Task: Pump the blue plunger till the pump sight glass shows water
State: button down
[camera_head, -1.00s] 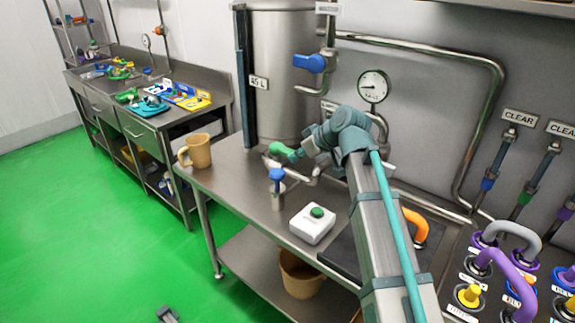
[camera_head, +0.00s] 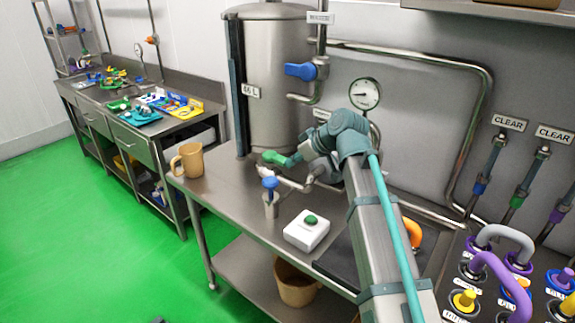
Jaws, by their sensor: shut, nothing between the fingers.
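The blue plunger (camera_head: 270,183) stands upright on a short metal cylinder (camera_head: 271,206) on the steel bench, left of the white box with a green button. Its blue top stands above the cylinder. My arm reaches in from the lower right and bends down at the wrist. My gripper (camera_head: 293,161) is shut and empty, small in view, close to the green handle and behind and above the plunger, apart from it in the picture. I cannot tell whether it touches the green handle (camera_head: 273,157). I cannot make out the pump sight glass.
A steel tank (camera_head: 277,95), blue valve handle (camera_head: 300,71) and gauge (camera_head: 365,93) stand behind. A tan jug (camera_head: 188,160) stands left. Coloured handles (camera_head: 500,280) crowd the right. Bench between jug and plunger is clear.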

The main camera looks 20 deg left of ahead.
notch_tip(320, 180, up, 3)
jog(key=p, duration=0.3)
jog(key=shift+r, duration=0.1)
jog(key=p, duration=0.3)
send_over(268, 179)
jog(key=d, duration=0.3)
jog(key=f, duration=0.6)
jog(key=shift+s+a+f, duration=0.2)
jog(key=shift+s+f, duration=0.15)
jog(key=shift+s, duration=0.05)
notch_tip(268, 179, down, 2)
jog(key=shift+f+p, duration=0.15)
jog(key=shift+p, duration=0.3)
jog(key=shift+f, duration=1)
